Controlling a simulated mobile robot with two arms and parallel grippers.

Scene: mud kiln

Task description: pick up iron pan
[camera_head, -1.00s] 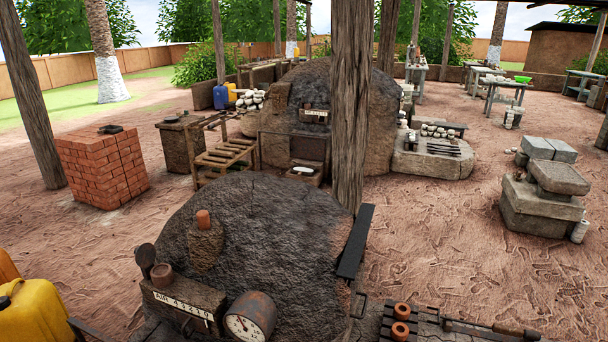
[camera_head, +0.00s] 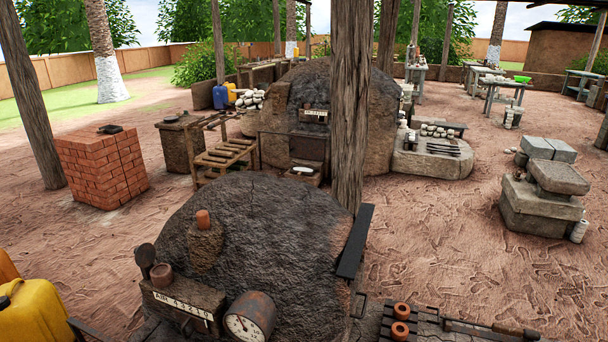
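A small dark, flat object (camera_head: 110,129) lies on top of the red brick stack at the left; it may be the iron pan, but it is too small to tell. Another small dark item (camera_head: 171,119) lies on the stone-like pedestal behind that stack, and I cannot tell what it is either. No other thing in view is clearly an iron pan. Neither of my grippers shows in the head view.
A dark mud kiln (camera_head: 270,225) with a gauge (camera_head: 249,316) fills the near middle. A wooden post (camera_head: 350,110) rises behind it. The brick stack (camera_head: 103,168) stands left, stone blocks (camera_head: 541,205) right. Yellow jerrycans (camera_head: 38,315) are at lower left. Bare ground lies between.

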